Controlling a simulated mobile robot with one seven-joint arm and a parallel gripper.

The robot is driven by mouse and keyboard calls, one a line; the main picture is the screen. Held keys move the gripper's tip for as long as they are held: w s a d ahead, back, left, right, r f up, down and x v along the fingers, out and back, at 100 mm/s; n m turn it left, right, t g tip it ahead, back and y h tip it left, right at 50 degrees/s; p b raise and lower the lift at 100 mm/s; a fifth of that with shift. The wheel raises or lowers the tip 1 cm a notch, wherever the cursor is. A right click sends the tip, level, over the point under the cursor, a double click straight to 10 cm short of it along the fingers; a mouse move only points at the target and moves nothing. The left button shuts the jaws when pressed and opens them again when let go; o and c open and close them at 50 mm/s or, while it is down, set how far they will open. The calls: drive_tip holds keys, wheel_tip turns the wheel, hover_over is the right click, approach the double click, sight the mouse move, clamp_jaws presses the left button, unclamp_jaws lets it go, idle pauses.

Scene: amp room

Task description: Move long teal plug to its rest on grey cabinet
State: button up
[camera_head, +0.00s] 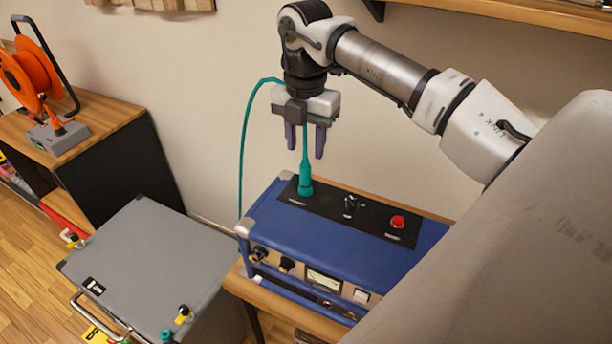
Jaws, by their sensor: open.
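The long teal plug (305,180) stands upright on the black top panel of the blue amplifier (400,265), at the panel's left end. A teal cable (242,150) rises from the plug, passes behind my gripper and hangs down to the left. My gripper (304,150) points straight down above the plug, its two dark fingers apart with the cable between them; the fingertips are above the plug's body. The grey cabinet (165,255) stands to the left of the amplifier. A small teal piece (166,335) shows at its front edge; I cannot tell whether this is the rest.
A red button (398,222) and a small black switch (350,204) sit on the amplifier's panel. Yellow-and-black fittings (183,315) are at the cabinet's edges. An orange cable reel (32,75) stands on a wooden cabinet at the left. The cabinet's grey top is mostly clear.

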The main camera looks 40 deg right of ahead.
sight(305, 165)
wheel_tip(305, 165, down, 8)
drive_tip(key=b, duration=0.5)
drive_tip(key=shift+f+b, duration=0.1)
drive_tip(key=shift+b, duration=0.45)
idle(0.7)
drive_tip(key=shift+c, duration=0.3)
clamp_jaws()
drive_tip(key=shift+r+p, duration=1.9)
drive_tip(key=shift+r, duration=1.2)
drive_tip(key=shift+f, duration=0.1)
